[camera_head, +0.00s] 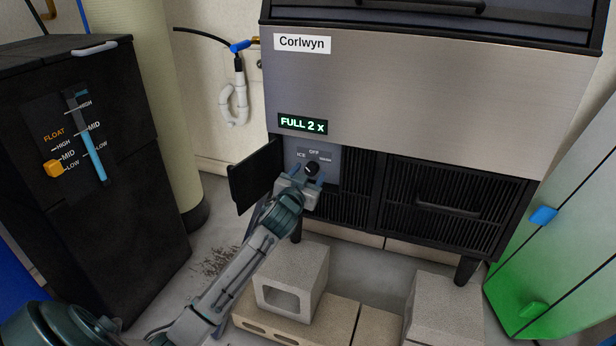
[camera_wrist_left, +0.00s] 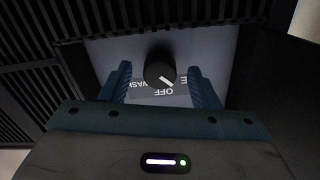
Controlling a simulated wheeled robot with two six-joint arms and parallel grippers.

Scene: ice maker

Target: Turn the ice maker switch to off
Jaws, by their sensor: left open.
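The ice maker (camera_head: 400,90) has a small panel (camera_head: 330,159) at its lower left, with a round black switch knob (camera_head: 311,169) under the labels ICE, OFF and a blurred third one. In the left wrist view the knob (camera_wrist_left: 160,63) appears upside down. Its white mark points between the OFF label (camera_wrist_left: 164,91) and a partly hidden label ending in E. My left gripper (camera_head: 308,174) is open at the panel, one blue finger on each side of the knob. The wrist view shows gaps between both fingers (camera_wrist_left: 159,72) and the knob. My right gripper is not in view.
A black door flap (camera_head: 256,175) stands open left of the panel. Black grilles (camera_head: 440,205) lie to the right. Concrete blocks (camera_head: 292,278) stand below. A black cabinet (camera_head: 75,190) is on the left, a green-and-white unit (camera_head: 570,220) on the right. A display (camera_head: 302,124) reads FULL 2 x.

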